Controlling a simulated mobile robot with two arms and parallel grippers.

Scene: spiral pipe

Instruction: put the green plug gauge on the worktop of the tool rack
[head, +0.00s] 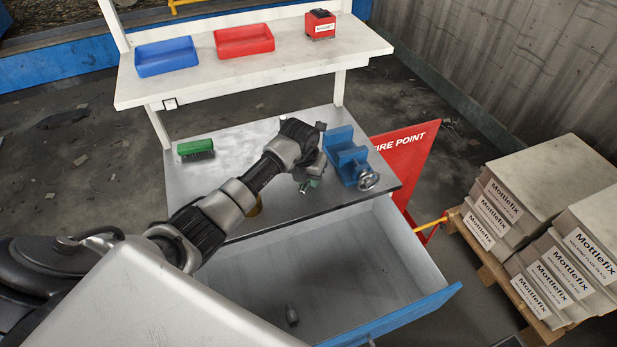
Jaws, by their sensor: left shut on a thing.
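My left arm reaches across from the left, and my left gripper (309,179) is over the grey metal worktop (235,133) of the tool rack, just left of a blue vice. It is shut on the green plug gauge (315,183), of which only a small green part shows. The gripper hides the rest. I cannot tell whether the gauge touches the worktop. My right gripper is not in view.
A green brush (195,149) and the blue vice (347,157) stand on the worktop. My arm partly hides a yellowish thing (256,208). An open drawer (390,262) juts out below. The upper shelf (200,87) holds blue and red bins and a red box.

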